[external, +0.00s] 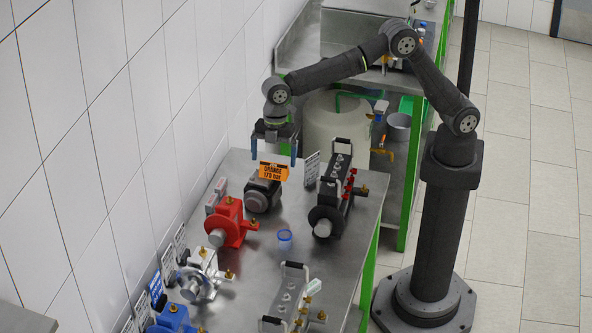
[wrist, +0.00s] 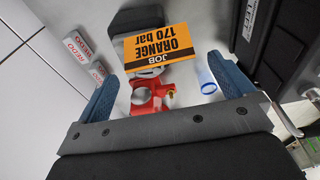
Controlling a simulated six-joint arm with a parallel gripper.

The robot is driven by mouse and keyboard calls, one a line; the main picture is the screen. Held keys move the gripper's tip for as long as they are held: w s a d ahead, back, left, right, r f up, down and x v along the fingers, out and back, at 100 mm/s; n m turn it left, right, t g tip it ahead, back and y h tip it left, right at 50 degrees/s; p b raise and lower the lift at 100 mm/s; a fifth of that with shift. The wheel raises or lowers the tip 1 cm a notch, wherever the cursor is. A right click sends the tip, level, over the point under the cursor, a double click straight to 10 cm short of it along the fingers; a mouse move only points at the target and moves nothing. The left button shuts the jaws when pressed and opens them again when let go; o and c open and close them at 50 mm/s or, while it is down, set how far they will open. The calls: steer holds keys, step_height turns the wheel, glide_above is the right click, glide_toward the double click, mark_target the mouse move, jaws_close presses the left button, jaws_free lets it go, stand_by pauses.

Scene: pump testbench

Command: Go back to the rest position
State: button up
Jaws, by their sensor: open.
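My gripper (external: 274,150) hangs at the end of the arm over the back left of the steel bench. Its two blue fingers are spread apart with nothing between them; they also show in the wrist view (wrist: 163,72). An orange job card reading "ORANGE 170 bar" (external: 272,173) is just below the fingers in the external view, close to a black motor (external: 262,192). In the wrist view the card (wrist: 157,50) appears upside down, beyond the fingertips. I cannot tell what supports the card.
A red pump (external: 231,224), a silver pump (external: 204,276) and a blue pump (external: 173,320) line the wall side. The tiled wall (external: 110,170) is close on the left.

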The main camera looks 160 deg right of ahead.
steer(key=s+d+r, duration=0.2)
steer(key=s+r, duration=0.5)
steer(key=s, duration=0.4)
steer(key=s+d+f+m, duration=0.1)
steer(key=s+d+f, duration=0.35)
steer(key=s, duration=0.25)
steer(key=s+d+f+m, duration=0.1)
steer(key=s+d+f, duration=0.2)
steer(key=s+f, duration=0.25)
steer(key=w+f, duration=0.2)
steer(key=w, duration=0.1)
steer(key=w+d+f, duration=0.1)
steer(key=w+f, duration=0.2)
steer(key=w, duration=0.1)
steer(key=w+f, duration=0.3)
steer(key=shift+w+d, duration=0.3)
steer(key=shift+w, duration=0.05)
steer(key=shift+f, duration=0.65)
steer(key=shift+o, duration=0.2)
steer(key=shift+r, duration=0.15)
